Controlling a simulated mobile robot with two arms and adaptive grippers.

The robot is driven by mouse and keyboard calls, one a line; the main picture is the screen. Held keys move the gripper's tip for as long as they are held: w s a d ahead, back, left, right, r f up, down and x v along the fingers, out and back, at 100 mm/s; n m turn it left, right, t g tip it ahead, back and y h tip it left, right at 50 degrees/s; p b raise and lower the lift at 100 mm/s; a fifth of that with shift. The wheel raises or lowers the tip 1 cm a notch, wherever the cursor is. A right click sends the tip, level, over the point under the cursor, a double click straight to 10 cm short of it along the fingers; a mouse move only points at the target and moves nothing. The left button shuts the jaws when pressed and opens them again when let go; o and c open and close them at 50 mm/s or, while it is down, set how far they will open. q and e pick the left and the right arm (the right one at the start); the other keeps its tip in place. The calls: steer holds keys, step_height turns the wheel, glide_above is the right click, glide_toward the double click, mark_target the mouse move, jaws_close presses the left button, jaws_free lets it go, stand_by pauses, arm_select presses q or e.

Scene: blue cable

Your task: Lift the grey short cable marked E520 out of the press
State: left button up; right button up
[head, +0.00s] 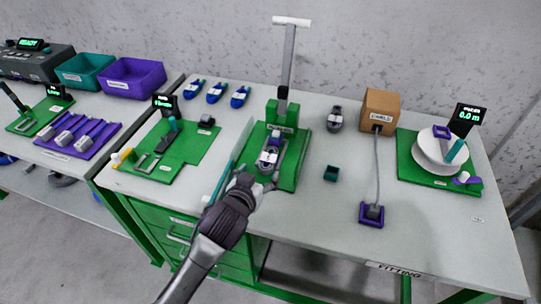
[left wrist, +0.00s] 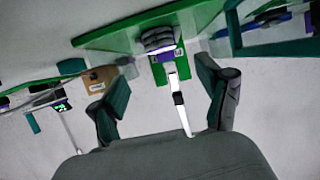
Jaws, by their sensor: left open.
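The press (head: 283,112) is green with a tall grey lever, raised upright, and a white cross handle. A grey short cable (head: 268,157) lies on the press's base below its head, with purple parts around it; its marking is too small to read. My left gripper (head: 256,178) is open at the near end of the cable, its fingers apart and not closed on it. In the left wrist view the open fingers (left wrist: 168,95) show, with the grey cable (left wrist: 158,38) ahead between and beyond them. My right gripper is in neither view.
A cardboard box (head: 380,110), a purple holder (head: 371,214) and a white reel (head: 438,152) are further right. Several blue cables (head: 215,92) lie back left.

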mark_target(269, 158)
arm_select(q)
steer(key=x, duration=0.3)
steer(key=shift+f, duration=0.1)
steer(key=shift+w+d+f, duration=0.1)
steer(key=shift+w, duration=0.25)
steer(key=shift+w+d+f, duration=0.1)
steer(key=shift+w, duration=0.45)
steer(key=x, duration=0.4)
steer(key=shift+w+f, duration=0.1)
steer(key=shift+w, duration=0.05)
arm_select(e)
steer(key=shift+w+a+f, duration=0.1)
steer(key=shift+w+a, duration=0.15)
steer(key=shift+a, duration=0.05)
arm_select(q)
steer(key=shift+c, duration=0.3)
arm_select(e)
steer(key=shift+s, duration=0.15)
arm_select(q)
steer(key=shift+c, duration=1.3)
steer(key=c, duration=0.8)
steer(key=shift+c, duration=0.6)
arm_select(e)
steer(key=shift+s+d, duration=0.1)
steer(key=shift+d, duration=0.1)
